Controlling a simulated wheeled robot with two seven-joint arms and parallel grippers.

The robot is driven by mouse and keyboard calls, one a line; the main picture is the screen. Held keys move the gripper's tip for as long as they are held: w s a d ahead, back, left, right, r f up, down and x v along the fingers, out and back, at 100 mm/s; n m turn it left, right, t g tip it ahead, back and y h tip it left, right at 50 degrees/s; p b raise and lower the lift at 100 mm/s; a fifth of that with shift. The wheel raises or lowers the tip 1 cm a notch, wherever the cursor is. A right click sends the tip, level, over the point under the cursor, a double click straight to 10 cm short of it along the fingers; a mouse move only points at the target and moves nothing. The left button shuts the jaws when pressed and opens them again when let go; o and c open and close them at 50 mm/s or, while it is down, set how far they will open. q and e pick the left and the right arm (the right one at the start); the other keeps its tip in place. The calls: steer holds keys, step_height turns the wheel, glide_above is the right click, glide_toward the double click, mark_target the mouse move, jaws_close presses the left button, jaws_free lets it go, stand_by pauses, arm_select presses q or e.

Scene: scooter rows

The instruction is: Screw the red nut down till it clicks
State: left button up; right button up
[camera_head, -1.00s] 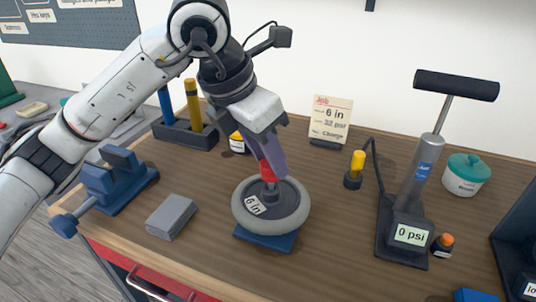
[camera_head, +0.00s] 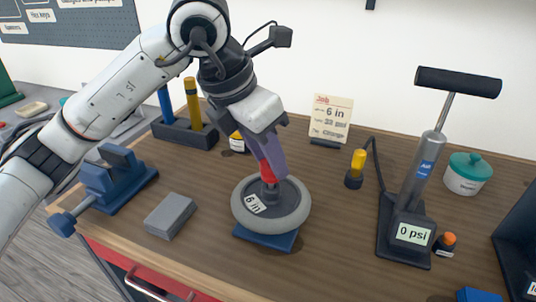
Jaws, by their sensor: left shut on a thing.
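The red nut (camera_head: 267,172) sits between the fingers of my left gripper (camera_head: 269,160), above the centre of a grey wheel. The gripper comes down from above and is shut on the nut; its purple-grey finger hides part of it. The wheel (camera_head: 290,212) lies flat with a "6 in" label on its hub. It rests on a blue stand (camera_head: 266,240) on the wooden bench. I cannot tell how far down the nut sits on its post. My right gripper is not in view.
A pump (camera_head: 410,215) reading "0 psi" stands to the right, with a hose to a yellow-topped fitting (camera_head: 356,168). A job card (camera_head: 330,115) stands behind. A blue vise (camera_head: 118,180) and a grey block (camera_head: 170,216) are to the left. Bare bench lies right of the wheel.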

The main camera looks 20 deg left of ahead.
arm_select(q)
steer(key=shift+f+b, duration=0.7)
steer(key=shift+f, duration=0.2)
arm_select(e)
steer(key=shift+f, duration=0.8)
arm_select(q)
steer(key=o, duration=1.2)
steer(key=shift+v, duration=0.9)
steer(key=v, duration=0.8)
steer(key=shift+r, duration=0.25)
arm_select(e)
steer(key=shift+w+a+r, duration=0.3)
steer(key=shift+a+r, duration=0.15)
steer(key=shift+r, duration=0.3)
arm_select(q)
steer(key=shift+s, duration=0.1)
